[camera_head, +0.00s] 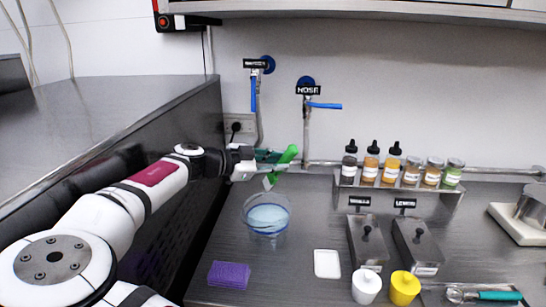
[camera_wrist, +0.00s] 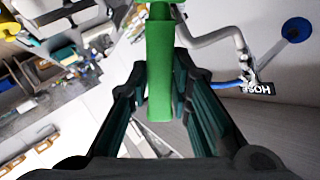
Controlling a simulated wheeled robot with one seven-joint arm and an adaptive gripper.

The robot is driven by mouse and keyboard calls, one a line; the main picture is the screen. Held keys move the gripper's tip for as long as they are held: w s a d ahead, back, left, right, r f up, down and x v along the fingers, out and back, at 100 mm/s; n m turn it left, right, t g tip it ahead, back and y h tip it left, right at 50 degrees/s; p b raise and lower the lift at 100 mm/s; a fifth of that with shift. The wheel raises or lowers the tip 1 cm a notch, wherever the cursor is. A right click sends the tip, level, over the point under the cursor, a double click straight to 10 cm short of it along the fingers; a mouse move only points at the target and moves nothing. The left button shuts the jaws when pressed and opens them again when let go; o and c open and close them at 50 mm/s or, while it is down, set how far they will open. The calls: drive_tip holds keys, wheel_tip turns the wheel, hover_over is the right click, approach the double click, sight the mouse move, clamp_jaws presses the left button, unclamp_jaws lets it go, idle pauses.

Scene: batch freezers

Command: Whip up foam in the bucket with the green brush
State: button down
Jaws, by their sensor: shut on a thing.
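The green brush (camera_head: 287,155) is in my gripper (camera_head: 262,157), above and just behind the bucket in the head view. My gripper is shut on its green handle, which also shows between the fingers in the wrist view (camera_wrist: 160,70). The brush is tilted, and its pale lower end (camera_head: 269,181) points down towards the bucket's back rim. The clear bucket (camera_head: 246,222) stands on the steel counter and holds pale blue liquid (camera_head: 267,217). The brush end appears to be above the liquid. The bucket is not clearly seen in the wrist view.
A purple sponge (camera_head: 229,275) lies in front of the bucket, and a white square dish (camera_head: 327,263) lies to the right. Steel containers (camera_head: 367,243), a bottle rack (camera_head: 397,190) and white and yellow pots (camera_head: 404,288) stand further right. A dark partition (camera_head: 170,160) rises on the left. Wall pipes (camera_head: 307,135) run behind.

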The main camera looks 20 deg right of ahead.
drive_tip(key=shift+s+d+f+p, duration=1.1)
drive_tip(key=shift+s+d+f, duration=0.45)
drive_tip(key=shift+s+f, duration=0.7)
drive_tip(key=w+a+f+b, duration=0.3)
drive_tip(key=w+f+b, duration=0.1)
drive_tip(key=f, duration=0.4)
drive_tip(key=shift+w+f+b, duration=0.25)
drive_tip(key=shift+w+b, duration=0.05)
drive_tip(key=shift+b, duration=0.1)
